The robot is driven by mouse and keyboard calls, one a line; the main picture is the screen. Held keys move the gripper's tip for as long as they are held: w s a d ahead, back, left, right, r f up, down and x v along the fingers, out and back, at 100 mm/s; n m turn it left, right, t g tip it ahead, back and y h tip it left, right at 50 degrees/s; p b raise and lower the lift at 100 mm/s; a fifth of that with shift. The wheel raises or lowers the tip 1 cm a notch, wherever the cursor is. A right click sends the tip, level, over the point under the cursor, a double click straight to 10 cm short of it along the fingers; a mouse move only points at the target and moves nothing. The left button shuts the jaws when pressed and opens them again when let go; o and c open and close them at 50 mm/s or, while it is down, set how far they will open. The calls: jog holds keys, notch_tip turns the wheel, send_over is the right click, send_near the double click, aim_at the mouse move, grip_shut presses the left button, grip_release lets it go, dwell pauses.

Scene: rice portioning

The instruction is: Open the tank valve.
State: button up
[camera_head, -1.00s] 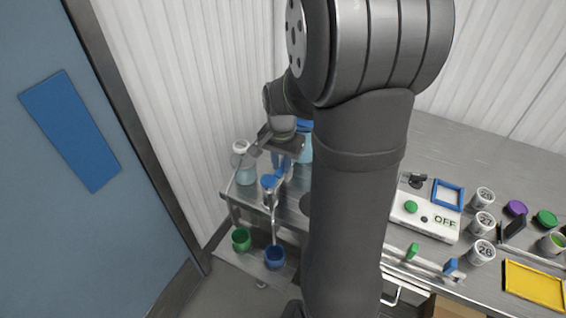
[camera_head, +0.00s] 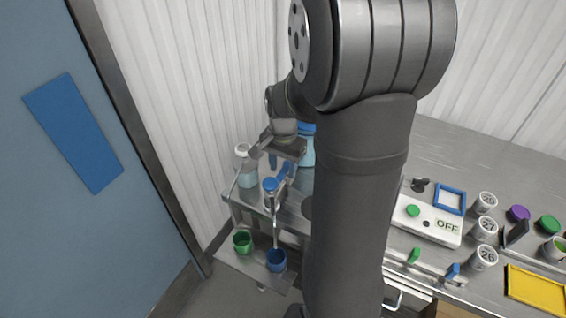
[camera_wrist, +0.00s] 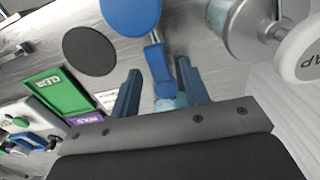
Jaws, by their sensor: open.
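The tank (camera_head: 307,154), with a blue lid and pale blue contents, stands on the steel side table, partly hidden behind my arm. A metal spout with a blue round cap (camera_head: 270,184) stands in front of it. In the wrist view, a blue valve lever (camera_wrist: 157,66) reaches down from a blue disc (camera_wrist: 130,14) into the space between my fingertips. My gripper (camera_wrist: 160,82) is open, with a finger on each side of the lever; I cannot tell whether either touches it. In the head view, my gripper (camera_head: 281,164) is over the spout area, its fingers hard to make out.
A white-lidded jar (camera_head: 246,168) stands left of my gripper. Green (camera_head: 242,242) and blue (camera_head: 276,260) cups sit on the lower shelf. A white OFF box (camera_head: 432,230), several labelled containers and a yellow tray (camera_head: 537,290) occupy the bench at right.

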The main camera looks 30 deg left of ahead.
notch_tip(320, 180, up, 17)
jog(key=shift+r, duration=0.2)
dwell(0.7)
notch_tip(320, 180, down, 18)
jog(key=shift+r, duration=0.25)
dwell(0.5)
notch_tip(320, 180, up, 17)
notch_tip(320, 180, down, 17)
jog(key=shift+f, duration=0.1)
jog(key=shift+w+d+n, duration=0.1)
jog(key=shift+d+n, duration=0.15)
jog(key=shift+n, duration=0.7)
jog(key=shift+d+n, duration=0.25)
jog(key=shift+n, duration=0.7)
